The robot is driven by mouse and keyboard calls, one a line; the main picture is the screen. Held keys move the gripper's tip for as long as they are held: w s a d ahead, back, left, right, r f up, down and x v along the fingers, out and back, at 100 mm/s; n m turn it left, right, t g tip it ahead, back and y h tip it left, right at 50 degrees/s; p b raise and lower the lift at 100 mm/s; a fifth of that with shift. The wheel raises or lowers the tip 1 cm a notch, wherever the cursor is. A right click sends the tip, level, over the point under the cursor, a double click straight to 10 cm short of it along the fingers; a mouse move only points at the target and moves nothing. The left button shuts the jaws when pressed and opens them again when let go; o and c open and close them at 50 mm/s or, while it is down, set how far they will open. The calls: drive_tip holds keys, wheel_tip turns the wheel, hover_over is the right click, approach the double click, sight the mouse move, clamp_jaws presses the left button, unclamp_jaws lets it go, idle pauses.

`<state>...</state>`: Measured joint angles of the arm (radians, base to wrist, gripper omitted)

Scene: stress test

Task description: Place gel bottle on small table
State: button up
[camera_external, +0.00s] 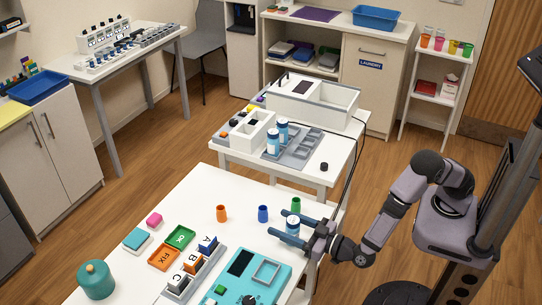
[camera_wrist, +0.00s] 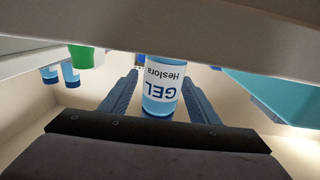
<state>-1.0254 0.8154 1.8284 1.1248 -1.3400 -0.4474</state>
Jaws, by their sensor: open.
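The gel bottle (camera_wrist: 162,92), blue with a white label reading "GEL Heslora", stands between my two blue fingers in the wrist view, its label upside down there. In the external view the gel bottle (camera_external: 293,222) is on the near white table, partly hidden by a finger. My gripper (camera_external: 278,224) is open around the bottle; its fingers also show in the wrist view (camera_wrist: 160,75), with a visible gap on at least the left side. A smaller white table (camera_external: 313,178) stands beyond the near table, holding bottles, trays and a white box.
A green cup (camera_external: 296,204) stands just behind the bottle. A blue cup (camera_external: 263,214) and an orange cup (camera_external: 221,213) are to its left. A teal panel (camera_external: 252,277) lies in front. The small table's bottles (camera_external: 282,132) stand on a grey tray; its near right corner looks mostly free.

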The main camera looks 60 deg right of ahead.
drive_tip(key=shift+w, duration=0.5)
drive_tip(key=c, duration=1.3)
wheel_tip(320, 180, up, 26)
drive_tip(key=p, duration=1.6)
drive_tip(key=shift+f, duration=0.15)
